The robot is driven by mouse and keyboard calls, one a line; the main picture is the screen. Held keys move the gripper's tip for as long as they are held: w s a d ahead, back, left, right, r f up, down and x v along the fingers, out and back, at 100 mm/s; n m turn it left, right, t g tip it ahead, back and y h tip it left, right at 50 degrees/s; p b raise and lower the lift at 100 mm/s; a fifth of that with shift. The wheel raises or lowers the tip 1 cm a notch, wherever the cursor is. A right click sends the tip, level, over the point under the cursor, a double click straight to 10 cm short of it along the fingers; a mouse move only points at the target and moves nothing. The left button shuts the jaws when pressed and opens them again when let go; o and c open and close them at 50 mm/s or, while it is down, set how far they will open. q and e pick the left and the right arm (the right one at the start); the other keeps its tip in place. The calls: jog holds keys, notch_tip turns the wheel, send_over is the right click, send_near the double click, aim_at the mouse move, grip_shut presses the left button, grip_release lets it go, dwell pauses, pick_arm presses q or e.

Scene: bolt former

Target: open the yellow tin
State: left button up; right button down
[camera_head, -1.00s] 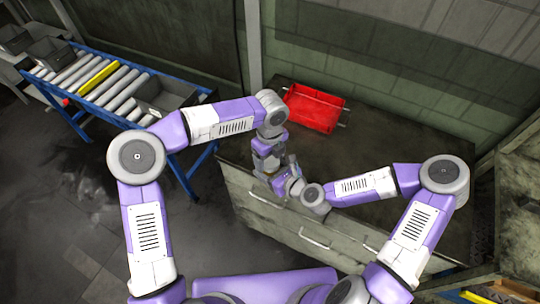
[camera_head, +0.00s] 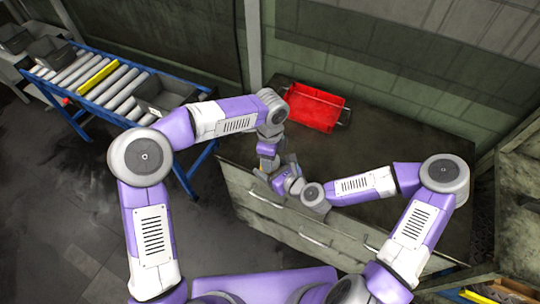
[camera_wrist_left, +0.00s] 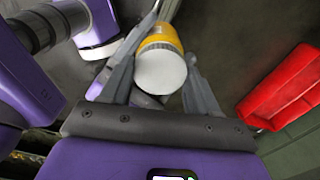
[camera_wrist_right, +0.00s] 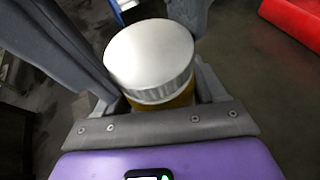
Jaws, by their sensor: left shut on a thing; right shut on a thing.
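The yellow tin (camera_wrist_left: 162,38) is between the fingers of my left gripper (camera_wrist_left: 168,50) in the left wrist view. Its pale round end (camera_wrist_left: 161,73) faces that camera. In the right wrist view, a silver round lid (camera_wrist_right: 149,55) with a ridged edge fills the space between the fingers of my right gripper (camera_wrist_right: 148,45), with a yellow strip of the tin (camera_wrist_right: 165,102) below it. Both grippers are shut on the tin and meet closely above the workbench's front edge in the head view. There the arms hide most of the tin. Whether lid and body are apart cannot be told.
A red bin (camera_head: 314,107) stands at the back of the dark workbench (camera_head: 385,140), which has drawers in front. A roller conveyor (camera_head: 98,78) with a grey bin (camera_head: 163,96) is at left. A wooden shelf unit (camera_head: 515,220) is at right. The bench's middle is clear.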

pick_arm(q)
jog(key=o, duration=1.2)
jog(key=shift+c, duration=0.2)
jog(key=shift+r, duration=0.1)
